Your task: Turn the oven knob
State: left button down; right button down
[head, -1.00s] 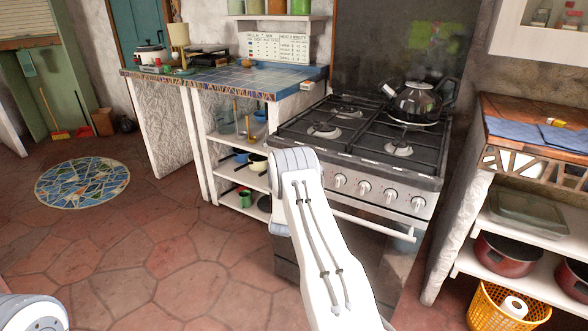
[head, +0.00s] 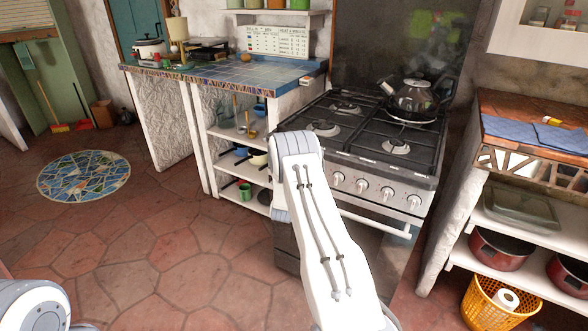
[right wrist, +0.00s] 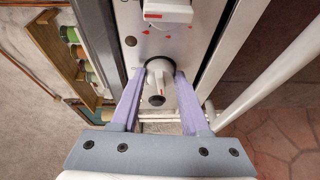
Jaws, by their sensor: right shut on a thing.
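The oven (head: 385,190) stands right of centre in the head view, with a row of silver knobs (head: 361,186) along its front panel. My right arm covers the left end of that panel, so its gripper is hidden there. In the right wrist view, my right gripper (right wrist: 158,76) has its two purple fingers on either side of a white oven knob (right wrist: 157,88), shut on it. A second white knob (right wrist: 168,11) with a red mark is beyond it, apart from the fingers. My left gripper is out of view; only a part of my left arm shows.
The oven's door handle (head: 373,223) runs below the knobs and shows as a white bar in the right wrist view (right wrist: 270,62). A kettle (head: 412,98) sits on the hob. Shelves (head: 522,227) stand to the right. Tiled floor is open at left.

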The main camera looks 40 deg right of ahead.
jog(key=shift+f, duration=0.1)
jog(key=shift+c, duration=2)
grip_release()
jog(key=shift+s+a, duration=0.3)
jog(key=shift+a, duration=0.05)
jog(key=v, duration=0.9)
jog(key=shift+s+p, duration=0.25)
jog(key=shift+p, duration=0.05)
jog(key=shift+a, duration=0.15)
jog(key=shift+c, duration=0.3)
grip_shut()
